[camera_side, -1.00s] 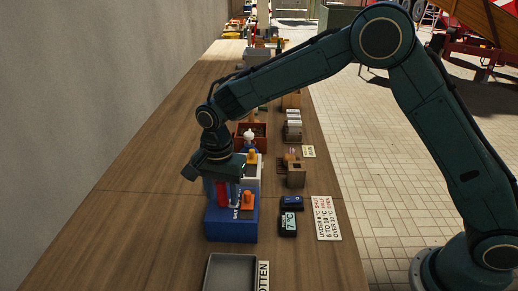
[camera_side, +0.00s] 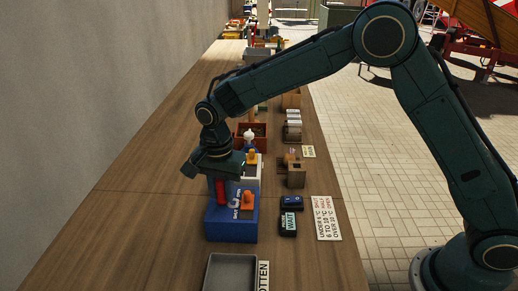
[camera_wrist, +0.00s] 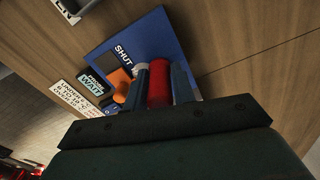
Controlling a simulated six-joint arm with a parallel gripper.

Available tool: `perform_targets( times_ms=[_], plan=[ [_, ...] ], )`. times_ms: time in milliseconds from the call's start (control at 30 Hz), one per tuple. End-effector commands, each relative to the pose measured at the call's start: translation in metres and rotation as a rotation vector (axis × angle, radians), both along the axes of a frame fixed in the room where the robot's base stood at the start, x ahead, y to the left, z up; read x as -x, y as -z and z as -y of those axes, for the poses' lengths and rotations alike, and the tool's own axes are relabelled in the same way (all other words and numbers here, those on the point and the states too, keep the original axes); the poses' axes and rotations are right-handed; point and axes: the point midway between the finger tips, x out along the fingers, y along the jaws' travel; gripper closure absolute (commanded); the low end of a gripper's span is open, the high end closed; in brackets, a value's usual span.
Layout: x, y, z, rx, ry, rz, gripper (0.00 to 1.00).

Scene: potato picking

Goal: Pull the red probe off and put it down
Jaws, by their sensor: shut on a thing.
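The red probe (camera_side: 221,191) is an upright red cylinder at the left part of the blue box (camera_side: 232,231). My gripper (camera_side: 221,188) points down over the box and is shut on the probe. In the wrist view the red probe (camera_wrist: 159,84) sits between my two fingers, against the blue box (camera_wrist: 153,38). I cannot tell whether its lower end is clear of the box. An orange part (camera_side: 247,200) stands on the box beside a label reading SHUT. A small display (camera_side: 288,223) reads WAIT.
An empty grey tray (camera_side: 230,272) lies in front of the box, beside a label ending in OTTEN. A white temperature card (camera_side: 326,218) lies to the right. Several small containers line the table behind. Bare wood (camera_side: 140,220) is free at the left.

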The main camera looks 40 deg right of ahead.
Motion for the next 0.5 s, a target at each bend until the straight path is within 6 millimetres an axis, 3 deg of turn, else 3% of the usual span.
perform_targets(
  times_ms=[500],
  plan=[
    [0.000, -0.013, 0.000, -0.001, 0.000, 0.001, 1.00]
  ],
)
